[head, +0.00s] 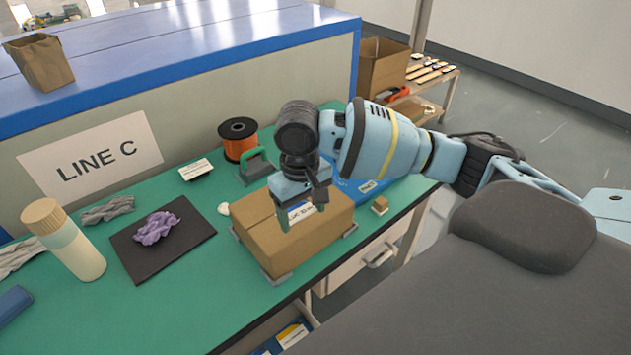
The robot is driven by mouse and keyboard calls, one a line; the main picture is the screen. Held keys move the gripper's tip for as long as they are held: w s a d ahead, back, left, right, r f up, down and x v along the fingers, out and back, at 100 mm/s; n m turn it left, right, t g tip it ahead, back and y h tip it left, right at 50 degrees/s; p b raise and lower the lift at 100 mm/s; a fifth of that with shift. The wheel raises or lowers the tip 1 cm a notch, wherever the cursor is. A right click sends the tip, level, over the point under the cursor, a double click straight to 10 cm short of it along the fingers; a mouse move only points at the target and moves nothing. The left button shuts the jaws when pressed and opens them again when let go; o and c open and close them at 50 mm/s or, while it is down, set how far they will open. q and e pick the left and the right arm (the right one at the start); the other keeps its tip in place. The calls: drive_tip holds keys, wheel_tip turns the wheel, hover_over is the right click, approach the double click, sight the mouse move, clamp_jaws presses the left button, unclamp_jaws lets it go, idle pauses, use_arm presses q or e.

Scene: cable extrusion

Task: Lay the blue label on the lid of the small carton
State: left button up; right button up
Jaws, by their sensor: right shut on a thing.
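The small carton (265,240) is a closed brown box near the front edge of the green bench. My right gripper (300,212) points down over the carton's lid. It is shut on the blue label (301,210), a small white-and-blue piece with dark print. The label shows between the fingers, partly hidden by them. I cannot tell whether it touches the lid or is just above it. The gripper hides part of the lid. My left gripper is out of view.
Grey corner brackets sit around the carton. A green-handled tool (257,167), an orange spool (238,140) and a white card (196,169) lie behind it. A small brown block (380,205) is to its right. A dark mat (185,245) with a purple cloth and a bottle (65,240) are left.

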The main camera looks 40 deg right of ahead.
drive_tip(key=w+d, duration=0.1)
drive_tip(key=w+d+r+p, duration=0.1)
drive_tip(key=w+d+r, duration=0.1)
drive_tip(key=shift+w+d, duration=0.35)
drive_tip(key=b, duration=0.2)
hover_over(310, 223)
wheel_tip(310, 223, down, 7)
drive_tip(key=shift+r, duration=0.1)
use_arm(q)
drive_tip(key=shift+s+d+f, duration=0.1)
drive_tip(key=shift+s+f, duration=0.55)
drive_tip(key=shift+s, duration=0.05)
use_arm(e)
drive_tip(key=shift+f, duration=0.6)
drive_tip(key=shift+f, duration=0.15)
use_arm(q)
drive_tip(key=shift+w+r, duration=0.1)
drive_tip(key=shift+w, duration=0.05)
use_arm(e)
drive_tip(key=shift+f, duration=0.9)
